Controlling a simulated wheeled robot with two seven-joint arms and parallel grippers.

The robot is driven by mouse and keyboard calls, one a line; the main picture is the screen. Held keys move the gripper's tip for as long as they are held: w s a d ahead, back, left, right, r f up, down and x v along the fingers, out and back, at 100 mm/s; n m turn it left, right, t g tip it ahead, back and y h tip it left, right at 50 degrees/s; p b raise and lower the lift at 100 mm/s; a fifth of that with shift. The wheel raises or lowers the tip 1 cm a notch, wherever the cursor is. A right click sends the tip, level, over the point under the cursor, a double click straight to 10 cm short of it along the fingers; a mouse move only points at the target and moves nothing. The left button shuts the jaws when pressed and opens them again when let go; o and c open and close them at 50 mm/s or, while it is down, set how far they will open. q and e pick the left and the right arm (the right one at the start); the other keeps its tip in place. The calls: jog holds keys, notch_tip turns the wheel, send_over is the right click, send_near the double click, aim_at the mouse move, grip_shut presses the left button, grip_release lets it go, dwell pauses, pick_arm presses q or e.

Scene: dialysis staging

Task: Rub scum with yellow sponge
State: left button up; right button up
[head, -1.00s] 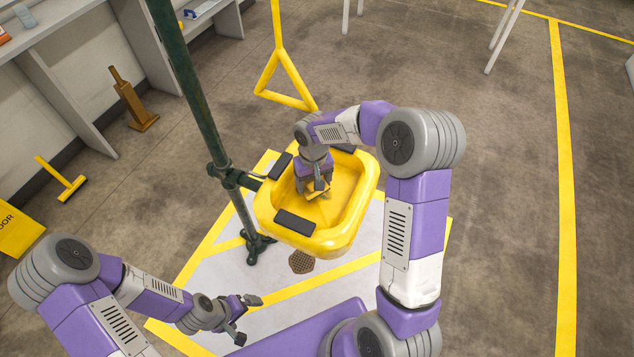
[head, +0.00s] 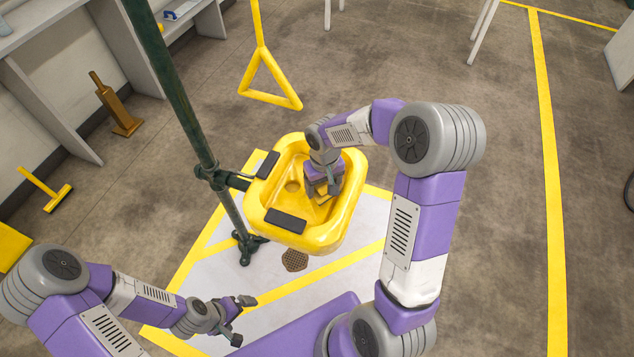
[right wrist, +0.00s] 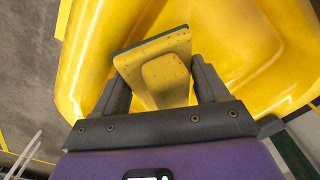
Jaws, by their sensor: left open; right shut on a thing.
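A yellow basin (head: 338,233) is mounted on a dark green pole. My right gripper (head: 325,196) is down inside the basin and shut on the yellow sponge. In the right wrist view the yellow sponge (right wrist: 160,62) with a dark green edge sits between the two fingers of my right gripper (right wrist: 160,90), with the basin's yellow wall (right wrist: 85,60) around it. Whether the sponge touches the basin surface I cannot tell. No scum can be made out. My left gripper (head: 240,318) is open and empty, low and to the left of the basin.
The green pole (head: 180,95) stands left of the basin. Dark pads (head: 286,221) lie on the basin rim. A floor drain (head: 295,260) lies below.

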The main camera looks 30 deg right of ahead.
jog(key=shift+s+d, duration=0.15)
jog(key=shift+s, duration=0.05)
jog(key=shift+r+p, duration=0.2)
jog(key=shift+p, duration=0.1)
jog(key=shift+r+p, duration=2.1)
jog(key=shift+r, duration=0.65)
jog(key=shift+w, duration=0.1)
notch_tip(320, 180, up, 3)
jog(key=p, duration=0.2)
jog(key=shift+r+p, duration=0.1)
jog(key=shift+p, duration=0.2)
